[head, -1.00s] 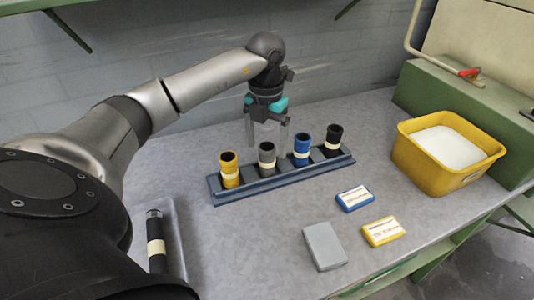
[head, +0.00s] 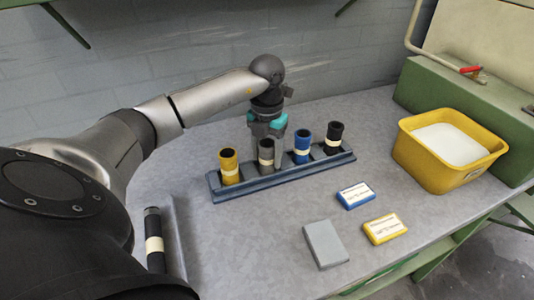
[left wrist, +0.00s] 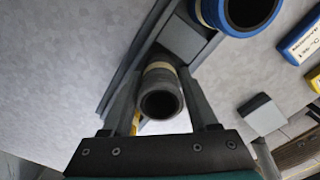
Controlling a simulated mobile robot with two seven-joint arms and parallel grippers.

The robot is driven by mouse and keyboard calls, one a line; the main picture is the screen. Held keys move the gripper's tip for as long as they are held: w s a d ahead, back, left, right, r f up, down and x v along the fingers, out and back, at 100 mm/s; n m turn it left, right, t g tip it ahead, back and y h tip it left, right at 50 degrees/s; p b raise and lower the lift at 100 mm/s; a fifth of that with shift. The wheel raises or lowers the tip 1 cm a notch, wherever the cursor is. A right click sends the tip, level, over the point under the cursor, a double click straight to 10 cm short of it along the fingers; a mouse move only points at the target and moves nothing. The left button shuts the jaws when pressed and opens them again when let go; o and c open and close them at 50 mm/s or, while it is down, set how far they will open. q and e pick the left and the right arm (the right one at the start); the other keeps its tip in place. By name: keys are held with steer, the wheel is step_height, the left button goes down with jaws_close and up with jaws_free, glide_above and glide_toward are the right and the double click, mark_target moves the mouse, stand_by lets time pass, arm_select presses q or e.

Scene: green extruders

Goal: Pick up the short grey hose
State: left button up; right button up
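The short grey hose (head: 266,156) with a cream band stands upright in the blue-grey rack (head: 285,174), between the yellow hose (head: 229,167) and the blue hose (head: 302,147). My left gripper (head: 267,144) is down at the grey hose from above. In the left wrist view the grey hose (left wrist: 161,98) has its open end facing the camera. The open fingers (left wrist: 160,88) stand on either side of it, with gaps visible. The blue hose (left wrist: 240,14) is close beside the right finger. My right gripper is not in view.
A black hose (head: 334,138) stands at the rack's right end. A longer black hose (head: 154,240) lies at the left, near my arm. Blue (head: 356,195), yellow (head: 385,229) and grey (head: 324,244) blocks lie in front. A yellow bin (head: 431,165) stands right.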

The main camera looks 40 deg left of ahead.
arm_select(q)
jaws_close()
steer(key=shift+r, duration=0.1)
stand_by(0.3)
